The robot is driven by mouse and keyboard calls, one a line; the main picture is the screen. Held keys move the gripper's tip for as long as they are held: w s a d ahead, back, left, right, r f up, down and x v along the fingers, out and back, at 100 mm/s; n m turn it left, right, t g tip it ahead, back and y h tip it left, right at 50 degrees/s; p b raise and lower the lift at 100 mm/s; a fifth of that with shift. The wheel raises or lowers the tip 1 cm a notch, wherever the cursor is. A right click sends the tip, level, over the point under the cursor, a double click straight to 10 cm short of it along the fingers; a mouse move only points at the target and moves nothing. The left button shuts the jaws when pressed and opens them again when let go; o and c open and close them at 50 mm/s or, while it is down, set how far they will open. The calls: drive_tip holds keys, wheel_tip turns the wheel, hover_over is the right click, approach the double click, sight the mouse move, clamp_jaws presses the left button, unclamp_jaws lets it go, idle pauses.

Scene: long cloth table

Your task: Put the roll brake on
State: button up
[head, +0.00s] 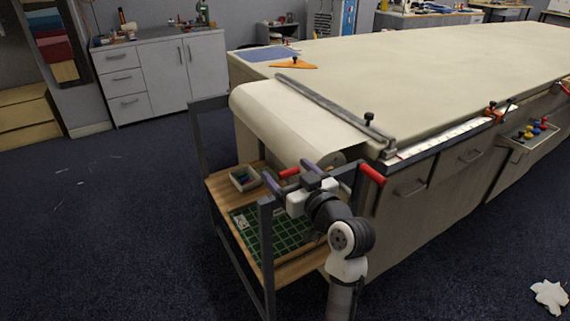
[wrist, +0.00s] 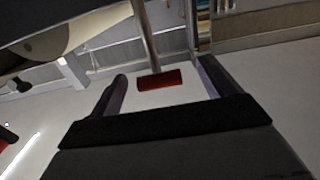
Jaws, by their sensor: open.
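A red handle (head: 289,172) shows at the near end of the cloth roll (head: 262,118); it seems to be a brake lever's grip. In the wrist view this red grip (wrist: 160,80) sits at the end of a grey rod (wrist: 147,35). My gripper (wrist: 162,70) is open, one finger on each side of the red grip, with gaps on both sides. In the head view my gripper (head: 287,176) is over the roll stand's near end. A second red handle (head: 370,173) is to the right. The rod's mount is hidden by my wrist in the head view.
The roll stand's dark frame (head: 266,250) holds a wooden shelf with a green cutting mat (head: 255,225) and a small tray (head: 243,180). The long cloth table (head: 440,70) is to the right, with a metal bar (head: 330,105) across its end. Floor is free at left.

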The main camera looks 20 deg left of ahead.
drive_tip(key=shift+x, duration=1.2)
drive_tip(key=c, duration=1.4)
